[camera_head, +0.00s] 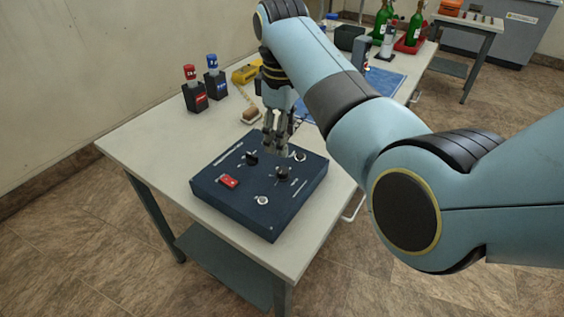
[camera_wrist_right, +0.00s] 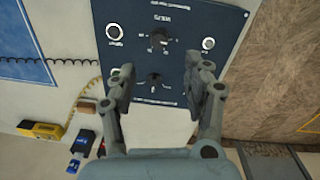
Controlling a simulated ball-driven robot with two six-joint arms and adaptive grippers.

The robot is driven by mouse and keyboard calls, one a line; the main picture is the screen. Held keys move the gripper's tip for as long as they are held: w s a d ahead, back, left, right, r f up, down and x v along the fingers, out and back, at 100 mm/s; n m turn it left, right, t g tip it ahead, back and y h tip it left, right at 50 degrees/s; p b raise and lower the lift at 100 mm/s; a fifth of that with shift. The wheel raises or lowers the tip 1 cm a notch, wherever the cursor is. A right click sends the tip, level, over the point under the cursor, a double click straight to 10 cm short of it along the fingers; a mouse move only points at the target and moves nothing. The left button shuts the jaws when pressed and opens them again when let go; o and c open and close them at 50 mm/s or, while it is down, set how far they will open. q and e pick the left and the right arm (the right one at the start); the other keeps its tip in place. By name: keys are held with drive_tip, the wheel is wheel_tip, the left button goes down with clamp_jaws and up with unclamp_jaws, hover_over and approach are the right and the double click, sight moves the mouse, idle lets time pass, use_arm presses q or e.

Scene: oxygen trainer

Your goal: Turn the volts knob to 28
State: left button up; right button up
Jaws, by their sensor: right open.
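The dark blue trainer box (camera_head: 230,200) lies on the white table. Its volts knob (camera_head: 282,172) is black and on the right side of the panel. It also shows in the wrist view (camera_wrist_right: 158,33) beside the upside-down VOLTS label; its setting is too small to read. A second black knob (camera_head: 252,158) sits to its left and shows between my fingers in the wrist view (camera_wrist_right: 154,82). My right gripper (camera_head: 276,148) points down above the panel, open and empty, with its fingers (camera_wrist_right: 160,76) apart. My left gripper is not in view.
The panel also has a red switch (camera_head: 228,181) and round white-rimmed fittings (camera_head: 262,200). A red-labelled block (camera_head: 195,98), a blue-labelled block (camera_head: 214,83) and a yellow device (camera_head: 247,72) stand behind. Green bottles (camera_head: 413,30) stand farther back. The table's front left is clear.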

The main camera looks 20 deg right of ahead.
sight(283, 170)
drive_tip(key=f, duration=0.3)
drive_tip(key=f+b, duration=0.1)
drive_tip(key=f, duration=0.6)
drive_tip(key=shift+w+d, duration=0.1)
drive_tip(key=shift+w, duration=0.25)
drive_tip(key=shift+c, duration=0.4)
clamp_jaws()
